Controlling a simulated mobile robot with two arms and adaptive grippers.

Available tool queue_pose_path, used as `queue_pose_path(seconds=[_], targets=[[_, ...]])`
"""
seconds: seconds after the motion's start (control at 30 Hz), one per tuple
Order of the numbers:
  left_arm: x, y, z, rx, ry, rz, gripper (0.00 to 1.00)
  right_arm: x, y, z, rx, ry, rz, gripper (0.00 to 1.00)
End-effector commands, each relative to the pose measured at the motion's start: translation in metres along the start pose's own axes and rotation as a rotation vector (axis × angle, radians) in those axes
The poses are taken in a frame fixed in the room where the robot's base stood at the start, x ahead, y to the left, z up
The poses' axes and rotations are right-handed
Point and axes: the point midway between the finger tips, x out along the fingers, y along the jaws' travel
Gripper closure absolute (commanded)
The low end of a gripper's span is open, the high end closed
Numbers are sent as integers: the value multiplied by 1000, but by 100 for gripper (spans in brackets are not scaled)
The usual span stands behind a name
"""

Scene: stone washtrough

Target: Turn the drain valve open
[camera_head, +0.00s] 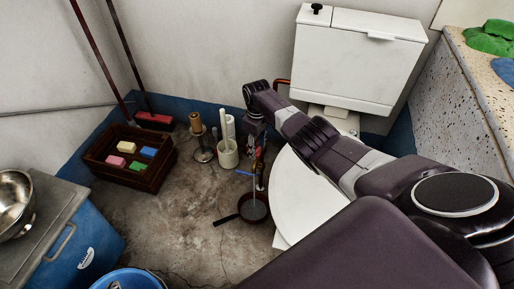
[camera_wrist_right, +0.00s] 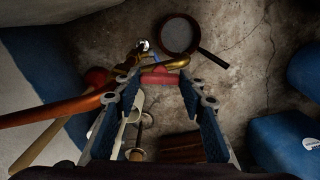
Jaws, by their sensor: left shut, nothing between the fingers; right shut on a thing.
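The drain valve's red handle (camera_wrist_right: 158,79) lies crosswise between my right gripper's fingertips in the right wrist view. Brass-coloured metal (camera_wrist_right: 176,63) shows just beyond it. My right gripper (camera_wrist_right: 160,88) is shut on this red handle, with a blue-padded finger at each end of it. In the head view my right arm reaches from the lower right across the toilet, and its gripper (camera_head: 259,153) points down beside the bowl. There the valve is mostly hidden by the gripper, so how far its handle is turned is unclear. My left gripper is not in view.
A white toilet lid (camera_head: 302,205) is close on the right. A brush holder (camera_head: 228,156) and a brown crate (camera_head: 104,166) stand left. A copper pipe (camera_wrist_right: 50,111) crosses the wrist view's left side.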

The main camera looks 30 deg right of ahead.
Motion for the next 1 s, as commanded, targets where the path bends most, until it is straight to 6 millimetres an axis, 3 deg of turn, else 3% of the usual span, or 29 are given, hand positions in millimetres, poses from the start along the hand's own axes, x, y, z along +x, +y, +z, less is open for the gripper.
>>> queue_pose_path(seconds=[0.17, 0.57, 0.77, 1.0], targets=[[0, 0, 0, 0, 0, 0, 100, 0, 0, -1, 0, 2, 0, 45], [0, -1, 0, 0, 0, -2, 100, -4, 0, -1, 1, 2, 0, 45], [0, -1, 0, 0, 0, -1, 100, -24, 1, 0, 0, 3, 2, 45], [0, 0, 0, 0, 1, -1, 100, -69, 1, -1, 0, 5, 3, 45]])
